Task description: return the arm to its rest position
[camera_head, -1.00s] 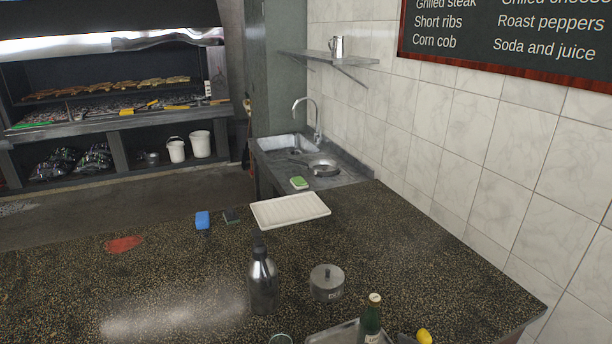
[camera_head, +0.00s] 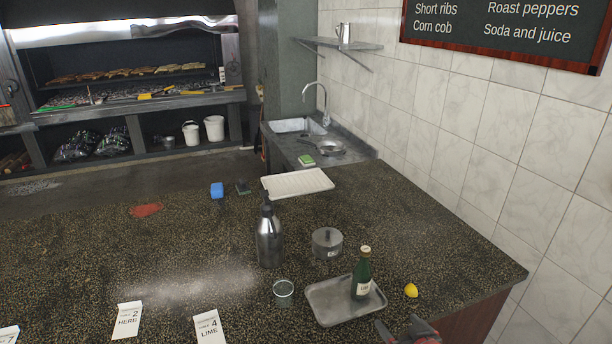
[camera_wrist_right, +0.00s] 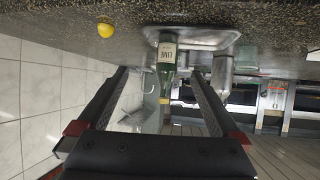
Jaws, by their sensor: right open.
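My right gripper (camera_head: 399,328) shows at the bottom edge of the head view, just in front of the counter's near side, right of the tray's near corner. In the right wrist view its two fingers (camera_wrist_right: 158,73) are spread apart with nothing held between them. That view is upside down, and a green bottle (camera_wrist_right: 166,58) appears beyond the fingertips, apart from them. Most of the right arm is hidden below the head view. My left gripper is not in view.
A metal tray (camera_head: 325,312) bears the green bottle (camera_head: 362,275). A lemon (camera_head: 411,290), glass (camera_head: 283,292), lidded pot (camera_head: 327,242) and steel bottle (camera_head: 268,240) stand nearby. Label cards (camera_head: 209,328) line the near left. The counter's right edge and tiled wall (camera_head: 470,130) lie to the right.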

